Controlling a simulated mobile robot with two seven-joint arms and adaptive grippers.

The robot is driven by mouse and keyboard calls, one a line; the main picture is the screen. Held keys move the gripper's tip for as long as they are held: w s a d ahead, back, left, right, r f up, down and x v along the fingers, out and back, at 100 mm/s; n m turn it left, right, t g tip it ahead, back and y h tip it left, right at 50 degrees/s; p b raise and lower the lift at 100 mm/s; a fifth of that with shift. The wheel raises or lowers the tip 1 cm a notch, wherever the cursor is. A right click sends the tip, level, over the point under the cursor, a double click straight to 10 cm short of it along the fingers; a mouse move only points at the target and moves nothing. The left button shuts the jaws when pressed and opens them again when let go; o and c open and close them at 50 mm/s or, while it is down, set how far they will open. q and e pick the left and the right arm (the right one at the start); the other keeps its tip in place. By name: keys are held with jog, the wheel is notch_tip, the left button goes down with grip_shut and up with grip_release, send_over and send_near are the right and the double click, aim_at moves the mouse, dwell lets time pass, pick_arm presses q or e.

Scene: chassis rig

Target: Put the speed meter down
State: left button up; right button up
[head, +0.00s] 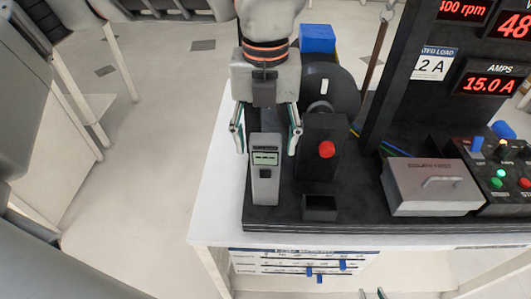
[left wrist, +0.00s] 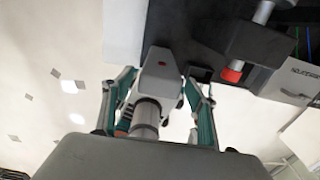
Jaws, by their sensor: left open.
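The speed meter (head: 265,185) is a grey handheld device with a small green display. It stands upright at the left front of the black rig base (head: 350,220). My left gripper (head: 266,135) is open around its upper part, one finger on each side, with visible gaps. The left wrist view shows the meter (left wrist: 163,72) between the spread fingers of my left gripper (left wrist: 160,88). Two tips of my right gripper (head: 371,293) show at the bottom edge of the head view; the rest is out of frame.
A black block with a red knob (head: 326,149) stands just right of the meter, with an empty black holder (head: 319,208) in front. A grey lidded box (head: 430,187) and a control panel (head: 500,180) are further right. The white table edge (head: 215,215) is close on the left.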

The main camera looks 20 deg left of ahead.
pick_arm(q)
notch_tip(320, 180, up, 7)
dwell(0.3)
jog(key=shift+s+f, duration=0.1)
jog(key=shift+s, duration=0.05)
dwell(0.3)
